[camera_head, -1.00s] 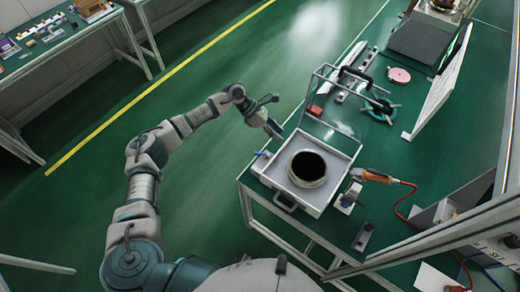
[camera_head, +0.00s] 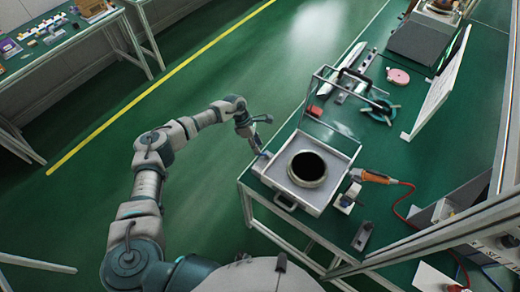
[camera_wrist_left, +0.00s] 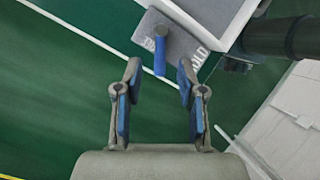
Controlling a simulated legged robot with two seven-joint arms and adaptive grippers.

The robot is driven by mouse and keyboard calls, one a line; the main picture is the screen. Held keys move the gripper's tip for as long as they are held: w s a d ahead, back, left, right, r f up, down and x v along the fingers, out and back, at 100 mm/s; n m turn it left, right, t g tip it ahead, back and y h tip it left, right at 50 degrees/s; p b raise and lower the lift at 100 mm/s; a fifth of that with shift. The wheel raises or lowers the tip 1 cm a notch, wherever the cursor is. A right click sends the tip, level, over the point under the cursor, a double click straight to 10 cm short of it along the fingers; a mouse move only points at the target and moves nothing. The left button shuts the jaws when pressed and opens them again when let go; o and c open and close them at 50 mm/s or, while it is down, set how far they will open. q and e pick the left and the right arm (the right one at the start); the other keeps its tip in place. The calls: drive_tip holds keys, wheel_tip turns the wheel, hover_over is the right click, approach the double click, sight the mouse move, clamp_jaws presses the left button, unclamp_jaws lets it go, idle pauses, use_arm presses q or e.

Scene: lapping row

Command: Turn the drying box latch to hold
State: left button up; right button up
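The drying box (camera_head: 286,187) is a white open box with its clear lid raised, standing at the near left corner of the green bench. A dark round pot with a pale rim (camera_head: 307,168) sits inside. The latch is a blue lever (camera_wrist_left: 160,52) on a grey plate (camera_wrist_left: 184,40) at the box's side, with white lettering, partly hidden, that ends in "OLD". My left gripper (camera_head: 257,149) is at this side of the box in the head view. In the wrist view the left gripper (camera_wrist_left: 160,72) is open, its fingertips on either side of the lever's free end, apart from it. My right gripper is not in view.
An orange-handled tool (camera_head: 373,177) with a red cord lies right of the box. A grey fixture (camera_head: 349,196) and a dark-topped block (camera_head: 362,236) stand nearer. A green wheel-like part (camera_head: 382,112) lies behind. The floor left of the bench is clear.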

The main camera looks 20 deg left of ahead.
sight(262, 155)
use_arm(q)
drive_tip(key=shift+a+x, duration=0.2)
drive_tip(key=shift+x, duration=1.45)
drive_tip(key=shift+d, duration=0.1)
drive_tip(key=shift+d, duration=0.1)
clamp_jaws()
